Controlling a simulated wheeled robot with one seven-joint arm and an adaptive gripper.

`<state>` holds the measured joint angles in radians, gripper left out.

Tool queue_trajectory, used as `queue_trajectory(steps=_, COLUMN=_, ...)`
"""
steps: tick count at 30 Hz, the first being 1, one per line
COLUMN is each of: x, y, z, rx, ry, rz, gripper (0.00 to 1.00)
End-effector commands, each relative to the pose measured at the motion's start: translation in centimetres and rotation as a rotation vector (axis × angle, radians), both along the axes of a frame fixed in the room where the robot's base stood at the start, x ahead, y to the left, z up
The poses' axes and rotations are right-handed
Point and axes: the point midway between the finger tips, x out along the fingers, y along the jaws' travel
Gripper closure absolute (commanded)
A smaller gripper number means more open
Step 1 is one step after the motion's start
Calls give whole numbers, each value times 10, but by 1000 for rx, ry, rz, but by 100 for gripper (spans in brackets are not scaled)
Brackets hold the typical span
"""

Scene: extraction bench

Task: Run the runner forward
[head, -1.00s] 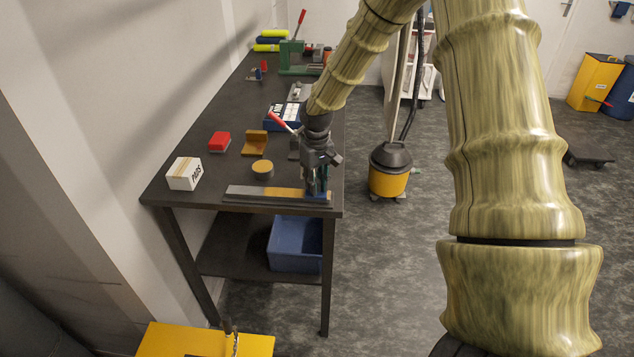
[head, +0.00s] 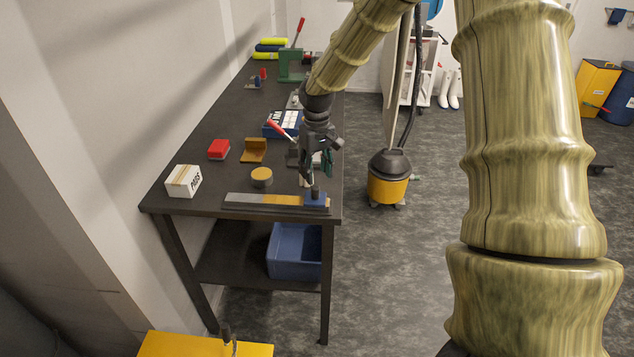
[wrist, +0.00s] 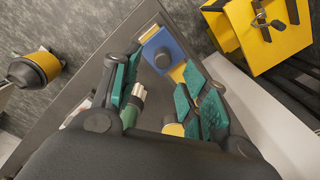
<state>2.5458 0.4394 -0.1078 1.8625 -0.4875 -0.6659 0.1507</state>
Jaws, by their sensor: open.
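The runner is a blue block (head: 316,201) with a dark upright knob. It sits at the right end of a flat rail (head: 245,200) with grey and yellow-orange stretches, along the bench's front edge. In the wrist view the runner (wrist: 160,50) shows beyond and between the teal-padded fingers. My gripper (head: 318,168) points down, open and empty, above and slightly behind the runner. The knob stands clear of the fingers in the head view. In the wrist view a green and silver piece (wrist: 133,105) shows between the fingers; I cannot tell what it is.
On the dark bench (head: 215,140) are a round disc (head: 261,177), an orange-brown angled block (head: 253,150), a red block (head: 218,149), a white lettered box (head: 183,181) and a red-handled tool (head: 280,130). A yellow vacuum (head: 388,180) stands right of the bench.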

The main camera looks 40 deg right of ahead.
Motion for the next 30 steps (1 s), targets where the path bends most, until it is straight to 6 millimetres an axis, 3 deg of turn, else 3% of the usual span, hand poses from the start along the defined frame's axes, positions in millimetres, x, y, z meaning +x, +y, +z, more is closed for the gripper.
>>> queue_trajectory(steps=3, x=0, y=-1, z=21, rx=-1, ry=-3, rz=-1, gripper=56)
queue_trajectory(steps=10, x=0, y=-1, z=44, rx=-1, ry=-1, rz=0, gripper=56)
queue_trajectory(steps=30, x=0, y=-1, z=48, rx=0, ry=-1, rz=0, gripper=56)
